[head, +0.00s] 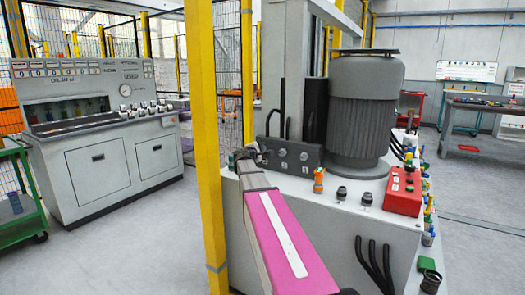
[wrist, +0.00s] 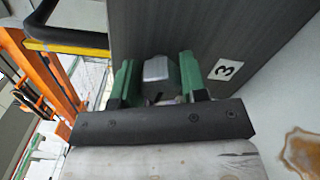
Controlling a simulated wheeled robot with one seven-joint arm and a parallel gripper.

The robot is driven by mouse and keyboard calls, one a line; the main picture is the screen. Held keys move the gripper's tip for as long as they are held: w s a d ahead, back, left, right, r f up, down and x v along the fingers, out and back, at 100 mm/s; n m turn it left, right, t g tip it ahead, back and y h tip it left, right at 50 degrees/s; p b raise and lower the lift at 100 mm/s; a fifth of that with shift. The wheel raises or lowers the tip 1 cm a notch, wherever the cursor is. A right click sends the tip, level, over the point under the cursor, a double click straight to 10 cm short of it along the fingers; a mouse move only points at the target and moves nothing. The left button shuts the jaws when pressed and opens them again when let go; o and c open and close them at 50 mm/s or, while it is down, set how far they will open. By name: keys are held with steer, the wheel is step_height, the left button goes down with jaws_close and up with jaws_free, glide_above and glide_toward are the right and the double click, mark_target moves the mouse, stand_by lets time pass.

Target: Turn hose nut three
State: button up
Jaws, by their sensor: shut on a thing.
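In the wrist view my gripper (wrist: 152,84) has its two green fingers on either side of a grey metal hose nut (wrist: 157,68). The fingers are shut on it. The nut sits against a dark grey block face, beside a white label with a black 3 (wrist: 224,69). In the head view my arm reaches to the left end of the dark manifold block (head: 290,157) on the light grey cabinet. My fingers and the nut are too small and too hidden by my arm to make out there.
A red box (head: 403,192) and small fittings sit on the cabinet top. A yellow post (head: 205,140) stands close left of my arm. A brown stain (wrist: 302,150) marks the light surface at right.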

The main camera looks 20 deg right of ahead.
steer(key=shift+s, duration=0.1)
steer(key=o, duration=0.9)
steer(key=shift+a, duration=0.1)
steer(key=v, duration=1)
steer(key=shift+s+a, duration=0.2)
steer(key=shift+a, duration=0.05)
